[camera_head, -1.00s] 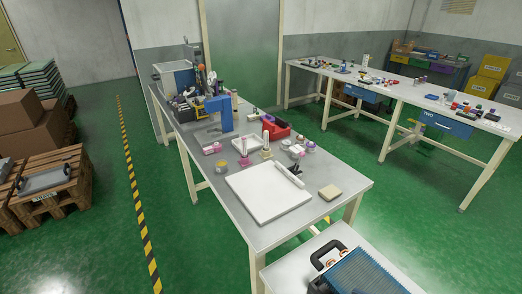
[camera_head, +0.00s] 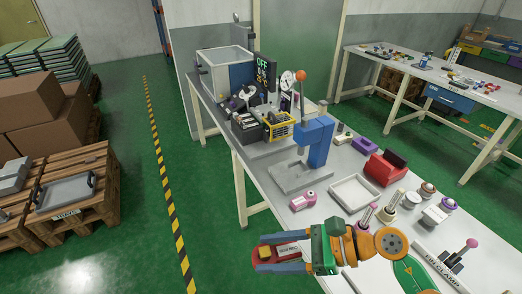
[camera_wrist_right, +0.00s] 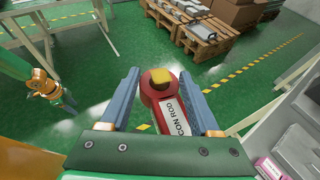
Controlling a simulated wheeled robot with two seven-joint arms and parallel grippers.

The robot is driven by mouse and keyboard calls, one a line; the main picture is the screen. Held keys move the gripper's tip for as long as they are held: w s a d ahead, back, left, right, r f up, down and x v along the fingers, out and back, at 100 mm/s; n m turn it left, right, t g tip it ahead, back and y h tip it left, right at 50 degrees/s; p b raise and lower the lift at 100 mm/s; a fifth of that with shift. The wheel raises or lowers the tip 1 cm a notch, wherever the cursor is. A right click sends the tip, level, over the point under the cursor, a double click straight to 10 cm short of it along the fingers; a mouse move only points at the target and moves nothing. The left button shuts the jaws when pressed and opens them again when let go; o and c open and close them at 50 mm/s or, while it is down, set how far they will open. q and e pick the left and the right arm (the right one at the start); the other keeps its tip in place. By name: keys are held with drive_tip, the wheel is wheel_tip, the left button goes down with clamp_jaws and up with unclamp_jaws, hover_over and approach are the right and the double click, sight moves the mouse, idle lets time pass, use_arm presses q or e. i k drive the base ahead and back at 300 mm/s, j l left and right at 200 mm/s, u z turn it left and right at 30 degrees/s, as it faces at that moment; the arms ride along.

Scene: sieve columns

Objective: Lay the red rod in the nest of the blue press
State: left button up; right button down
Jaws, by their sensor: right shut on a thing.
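The blue press (camera_head: 319,142) stands on the bench on a grey base plate (camera_head: 300,178), with an orange-knobbed lever above. Details of its nest are too small to tell. My right gripper (camera_head: 282,255) is shut on the red rod (camera_head: 258,248), which has a white "CON ROD" label and a yellow block at its far end. In the right wrist view the red rod (camera_wrist_right: 150,93) lies between the two fingers of my right gripper (camera_wrist_right: 165,100). The rod is in front of the press, apart from it. My left arm shows at the left of the wrist view, its gripper (camera_wrist_right: 66,103) small and unclear.
A white tray (camera_head: 355,194), a pink-ended part (camera_head: 302,200) and a red bin (camera_head: 383,168) are near the press. Pink-knobbed clamps (camera_head: 470,244) are at the right. Open floor lies left of the bench.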

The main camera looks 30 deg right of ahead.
sight(293, 172)
drive_tip(key=i+z, duration=0.25)
drive_tip(key=i, duration=0.2)
drive_tip(key=i+j+z, duration=0.25)
drive_tip(key=i, duration=0.25)
drive_tip(key=i+j+z, duration=0.25)
drive_tip(key=i, duration=0.2)
drive_tip(key=i+j+z, duration=0.45)
drive_tip(key=z, duration=0.15)
drive_tip(key=i+j+z, duration=0.45)
drive_tip(key=j+z, duration=0.25)
drive_tip(key=i+j+z, duration=0.15)
drive_tip(key=z, duration=0.2)
drive_tip(key=j+z, duration=0.3)
drive_tip(key=j, duration=0.2)
drive_tip(key=j+z, duration=0.7)
drive_tip(key=j, duration=0.15)
drive_tip(key=i+j+z, duration=0.15)
drive_tip(key=i, duration=0.25)
drive_tip(key=j, duration=0.1)
